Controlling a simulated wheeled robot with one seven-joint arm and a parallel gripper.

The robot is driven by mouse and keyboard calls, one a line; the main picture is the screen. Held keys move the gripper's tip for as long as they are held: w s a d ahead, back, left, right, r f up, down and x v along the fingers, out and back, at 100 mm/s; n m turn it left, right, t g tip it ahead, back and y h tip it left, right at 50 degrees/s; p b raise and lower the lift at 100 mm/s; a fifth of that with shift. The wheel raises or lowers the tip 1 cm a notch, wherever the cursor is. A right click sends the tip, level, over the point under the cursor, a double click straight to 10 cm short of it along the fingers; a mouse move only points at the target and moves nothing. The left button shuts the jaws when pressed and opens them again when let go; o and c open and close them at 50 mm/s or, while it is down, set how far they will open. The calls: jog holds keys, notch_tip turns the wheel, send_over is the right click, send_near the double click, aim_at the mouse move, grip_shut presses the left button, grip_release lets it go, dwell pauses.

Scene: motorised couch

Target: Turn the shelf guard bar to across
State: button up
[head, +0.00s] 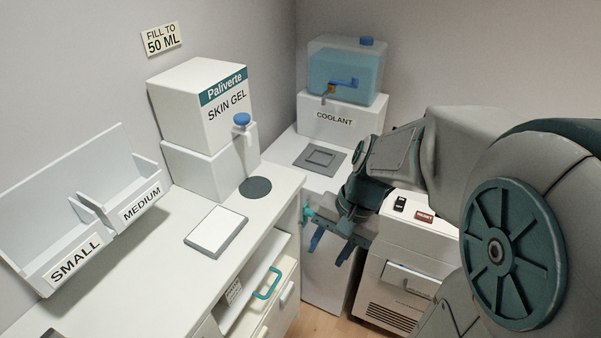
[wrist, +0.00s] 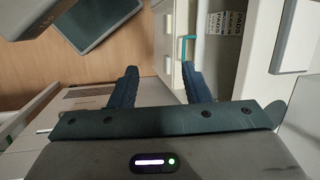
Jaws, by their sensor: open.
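A teal bent bar (head: 267,284), which I take for the shelf guard bar, stands at the front of the open shelf in the white cabinet. It also shows in the wrist view (wrist: 182,50), above my right-hand finger. Its exact angle across the opening is hard to tell. My gripper (head: 328,250) is open and empty, to the right of the cabinet front and apart from the bar. In the wrist view its two dark blue fingers (wrist: 158,72) stand well apart with nothing between them.
White drawers (head: 281,300) with handles lie below. A coolant tank (head: 343,68) stands at the back. A white machine with a RESET button (head: 424,217) is close to my arm. Wooden floor (wrist: 105,62) is free beside the cabinet.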

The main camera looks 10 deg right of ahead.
jog(key=w+d+f+m+t+y+b, duration=0.4)
jog(key=w+d+f+m+t+y, duration=0.15)
jog(key=w+f+m, duration=0.4)
jog(key=w+d+f+m+t+y+b, duration=0.4)
jog(key=w+f+m+t+y, duration=0.15)
jog(key=w+f+m, duration=0.45)
jog(key=w+a+r+m, duration=0.1)
jog(key=w+a, duration=0.3)
jog(key=a, duration=0.2)
jog(key=shift+w, duration=0.25)
jog(key=shift+a, duration=0.1)
grip_shut()
